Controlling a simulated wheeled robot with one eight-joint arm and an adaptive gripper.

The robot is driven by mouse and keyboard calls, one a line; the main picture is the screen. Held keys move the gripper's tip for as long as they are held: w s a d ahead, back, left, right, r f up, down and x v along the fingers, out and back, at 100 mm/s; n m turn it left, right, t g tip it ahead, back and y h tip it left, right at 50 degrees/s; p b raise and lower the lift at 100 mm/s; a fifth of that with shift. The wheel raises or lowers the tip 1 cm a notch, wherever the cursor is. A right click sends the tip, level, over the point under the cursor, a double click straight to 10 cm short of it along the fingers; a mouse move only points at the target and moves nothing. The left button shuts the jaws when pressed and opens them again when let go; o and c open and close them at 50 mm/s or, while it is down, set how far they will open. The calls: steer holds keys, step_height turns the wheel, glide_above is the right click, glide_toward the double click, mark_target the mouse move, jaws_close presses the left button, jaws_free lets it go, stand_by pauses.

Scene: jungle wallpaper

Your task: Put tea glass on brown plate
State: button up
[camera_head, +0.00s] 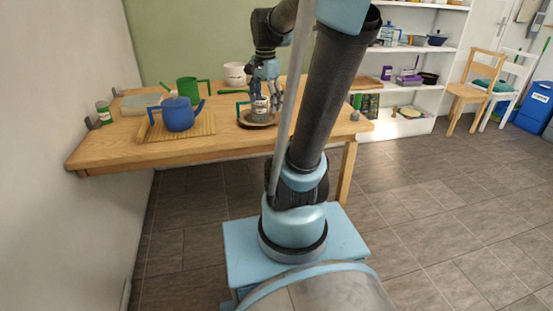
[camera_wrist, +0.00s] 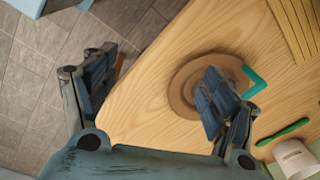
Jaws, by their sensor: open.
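The brown plate (camera_head: 259,122) lies near the table's front edge, right of the blue teapot; it also shows in the wrist view (camera_wrist: 184,90). A small greyish vessel (camera_head: 260,114), apparently the tea glass, appears on the plate in the head view, just below my gripper (camera_head: 266,97). A teal angled handle (camera_wrist: 256,82) sticks out beside the plate in the wrist view; whether it belongs to the glass I cannot tell. My gripper (camera_wrist: 158,92) is open, its fingers wide apart with nothing held between them. One finger hides part of the plate.
A blue teapot (camera_head: 179,115) stands on a bamboo mat (camera_head: 160,135) to the left. Behind are a green pitcher (camera_head: 187,88) and a white pot (camera_head: 235,75). A green-handled utensil (camera_wrist: 283,132) lies near the plate. The table front (camera_head: 115,152) is clear.

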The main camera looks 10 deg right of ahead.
steer(key=s+f+n+t, duration=0.1)
steer(key=s+f+n, duration=1.1)
steer(key=s, duration=0.5)
steer(key=shift+f, duration=0.6)
steer(key=shift+w+f, duration=0.2)
steer(key=shift+w, duration=0.25)
